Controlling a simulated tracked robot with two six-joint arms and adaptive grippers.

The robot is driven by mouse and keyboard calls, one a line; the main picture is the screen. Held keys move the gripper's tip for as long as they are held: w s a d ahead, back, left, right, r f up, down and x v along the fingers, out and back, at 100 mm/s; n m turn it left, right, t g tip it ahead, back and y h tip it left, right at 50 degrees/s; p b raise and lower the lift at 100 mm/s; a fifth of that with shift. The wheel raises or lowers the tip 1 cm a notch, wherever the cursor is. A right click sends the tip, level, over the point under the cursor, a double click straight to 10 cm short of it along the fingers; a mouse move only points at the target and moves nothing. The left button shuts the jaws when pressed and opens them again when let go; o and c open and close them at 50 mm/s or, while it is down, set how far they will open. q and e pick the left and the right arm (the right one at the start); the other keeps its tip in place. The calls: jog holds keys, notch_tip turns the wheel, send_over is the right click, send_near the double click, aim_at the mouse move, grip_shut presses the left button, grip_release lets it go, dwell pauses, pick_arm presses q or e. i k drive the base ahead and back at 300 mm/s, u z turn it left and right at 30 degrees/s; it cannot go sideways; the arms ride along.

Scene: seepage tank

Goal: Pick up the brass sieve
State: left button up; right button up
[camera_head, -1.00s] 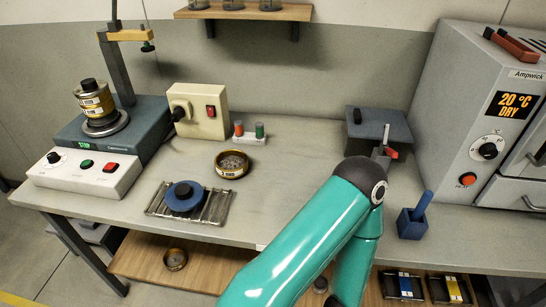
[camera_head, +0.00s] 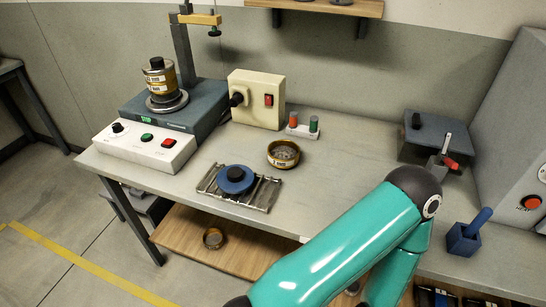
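A brass sieve (camera_head: 284,154) with a dark rim and a pale label stands upright on the grey bench, right of centre. Its inside shows greyish contents. A brass sieve stack (camera_head: 160,78) with a black knob on top stands on the shaker at the left. One teal arm of mine comes in from the bottom, its dark joint over the bench to the right of the bench sieve. I cannot make out either gripper's fingers.
A wire rack (camera_head: 262,190) holding a blue disc (camera_head: 236,178) lies in front of the bench sieve. A grey lidded box (camera_head: 435,135) and blue holder (camera_head: 464,240) stand right.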

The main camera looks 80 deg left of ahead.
aim_at(281, 154)
jog(key=k, duration=1.55)
jog(key=u, duration=1)
jog(key=i, duration=0.55)
jog(key=z, duration=0.1)
